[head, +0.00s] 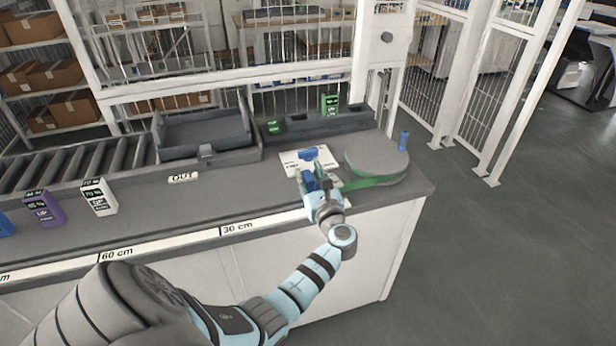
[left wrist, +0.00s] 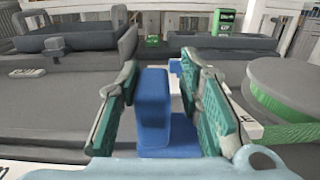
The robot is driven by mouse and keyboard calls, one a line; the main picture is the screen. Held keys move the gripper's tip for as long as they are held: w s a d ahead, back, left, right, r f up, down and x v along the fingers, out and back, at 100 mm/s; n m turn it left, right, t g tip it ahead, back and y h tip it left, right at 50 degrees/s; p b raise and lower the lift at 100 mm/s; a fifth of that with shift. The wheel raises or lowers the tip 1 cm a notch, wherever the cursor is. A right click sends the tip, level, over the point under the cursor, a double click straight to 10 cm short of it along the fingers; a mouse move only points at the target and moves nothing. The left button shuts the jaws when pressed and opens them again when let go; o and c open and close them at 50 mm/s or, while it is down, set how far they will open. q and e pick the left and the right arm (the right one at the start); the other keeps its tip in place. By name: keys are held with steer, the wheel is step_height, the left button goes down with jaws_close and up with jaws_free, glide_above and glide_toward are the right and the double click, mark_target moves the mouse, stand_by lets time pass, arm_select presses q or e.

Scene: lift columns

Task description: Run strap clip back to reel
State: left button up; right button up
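The reel (head: 376,158) is a round grey drum at the right end of the counter, with a green strap (head: 365,184) around its lower side that runs left toward my left gripper (head: 314,184). The reel also shows at the right of the left wrist view (left wrist: 293,85). A blue strap clip (left wrist: 153,105) stands between my left fingers, with gaps visible beside its upright part. The fingers look open around it; contact low down is hard to see. Where the strap meets the clip is hidden by the fingers. My right gripper is not in view.
A white card (head: 292,158) with a second blue piece (head: 308,154) lies just beyond the gripper. A blue post (head: 404,141) stands behind the reel. A grey tray (head: 205,130), purple box (head: 43,207) and white box (head: 99,197) are left.

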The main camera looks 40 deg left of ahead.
arm_select(q)
steer(key=shift+f, duration=0.15)
stand_by(0.3)
steer(key=shift+s+d, duration=0.1)
steer(key=shift+d, duration=0.05)
steer(key=v, duration=1.1)
steer(key=shift+s+d, duration=0.2)
steer(key=shift+d, duration=0.1)
